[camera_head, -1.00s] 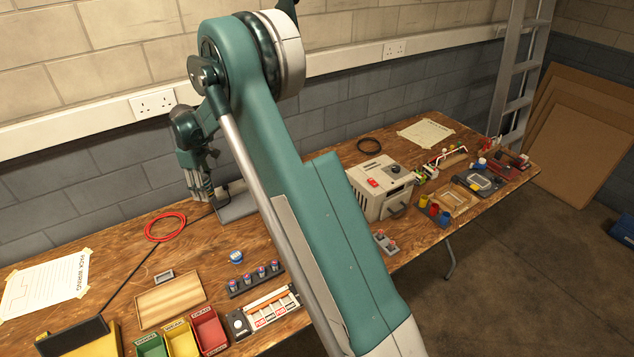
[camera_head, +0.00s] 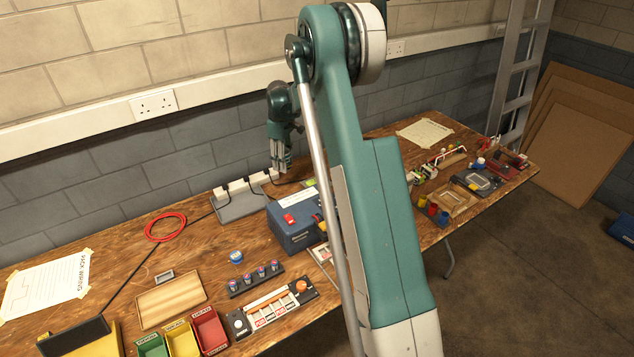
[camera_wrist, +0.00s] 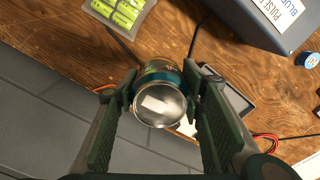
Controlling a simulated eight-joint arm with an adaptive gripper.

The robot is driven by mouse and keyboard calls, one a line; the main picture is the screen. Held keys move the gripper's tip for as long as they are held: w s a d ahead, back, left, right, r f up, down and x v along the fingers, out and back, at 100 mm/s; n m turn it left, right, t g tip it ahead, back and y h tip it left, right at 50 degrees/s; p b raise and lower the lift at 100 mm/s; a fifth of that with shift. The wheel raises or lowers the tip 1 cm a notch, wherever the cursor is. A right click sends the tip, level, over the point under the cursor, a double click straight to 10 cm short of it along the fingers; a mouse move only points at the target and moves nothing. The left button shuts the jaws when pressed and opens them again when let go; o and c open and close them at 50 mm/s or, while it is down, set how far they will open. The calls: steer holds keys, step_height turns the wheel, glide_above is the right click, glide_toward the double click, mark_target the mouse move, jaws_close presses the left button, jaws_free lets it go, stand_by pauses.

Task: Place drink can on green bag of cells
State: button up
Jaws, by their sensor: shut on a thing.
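My gripper (camera_wrist: 160,100) is shut on a drink can (camera_wrist: 161,103), with one finger on each side of it in the wrist view. The can's round silver end faces the wrist camera, and a blue and gold band shows on its side. The green bag of cells (camera_wrist: 122,14) lies on the table at the top of the wrist view, above and left of the can and apart from it. In the head view my gripper (camera_head: 279,160) points down near the wall, at the back of the table; the can is not clearly visible there.
A blue box (camera_head: 292,228) stands on the table near the gripper; it also shows at the top right of the wrist view (camera_wrist: 262,22). A red cable coil (camera_head: 165,227) lies further left.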

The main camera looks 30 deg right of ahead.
steer(key=m, duration=0.1)
glide_above(317, 181)
steer(key=shift+r, duration=0.25)
steer(key=shift+f, duration=3.15)
steer(key=shift+f+b, duration=0.55)
steer(key=shift+f, duration=1.3)
steer(key=shift+f, duration=0.2)
steer(key=o, duration=1)
